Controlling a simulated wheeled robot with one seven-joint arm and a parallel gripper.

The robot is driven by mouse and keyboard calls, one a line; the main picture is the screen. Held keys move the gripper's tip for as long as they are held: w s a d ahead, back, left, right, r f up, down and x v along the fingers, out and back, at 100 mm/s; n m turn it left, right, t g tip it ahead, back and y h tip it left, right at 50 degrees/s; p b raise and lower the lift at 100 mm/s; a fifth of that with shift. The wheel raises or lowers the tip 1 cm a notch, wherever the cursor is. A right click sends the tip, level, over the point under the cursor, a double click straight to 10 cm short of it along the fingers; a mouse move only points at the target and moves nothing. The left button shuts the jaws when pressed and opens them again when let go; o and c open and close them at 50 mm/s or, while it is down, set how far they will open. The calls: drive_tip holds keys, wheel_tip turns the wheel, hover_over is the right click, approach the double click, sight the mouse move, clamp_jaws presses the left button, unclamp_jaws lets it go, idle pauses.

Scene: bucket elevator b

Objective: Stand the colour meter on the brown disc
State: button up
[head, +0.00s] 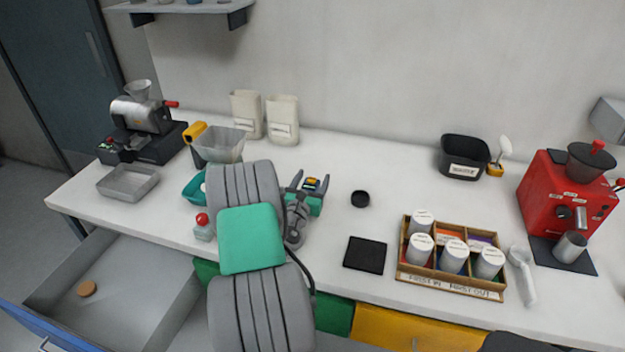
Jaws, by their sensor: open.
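The brown disc (87,288) lies flat on the floor of the open drawer at the lower left. My gripper (312,179) is over the middle of the counter, its dark fingers open and pointing away. A small dark item with a yellow-orange and blue face (312,185) shows between the fingers. It looks like the colour meter, but it is too small to be sure, and I cannot tell if the fingers touch it. My arm hides part of the counter.
A black puck (360,198) and a black mat (365,255) lie right of my gripper. A wooden rack (450,286) of lidded jars stands farther right. A red machine (548,190) is at the far right. A grey tray (128,182) sits behind the open drawer (150,262).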

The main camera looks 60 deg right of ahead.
drive_tip(key=shift+r, duration=0.3)
drive_tip(key=a+b, duration=0.1)
drive_tip(key=a, duration=0.2)
drive_tip(key=s+a+b, duration=0.1)
drive_tip(key=a, duration=0.3)
drive_tip(key=a+b, duration=0.1)
drive_tip(key=a, duration=0.3)
drive_tip(key=shift+s+a+f, duration=0.2)
drive_tip(key=shift+s+a, duration=0.05)
drive_tip(key=shift+s, duration=0.05)
drive_tip(key=shift+s+a, duration=0.15)
drive_tip(key=shift+a, duration=0.05)
drive_tip(key=shift+r, duration=0.1)
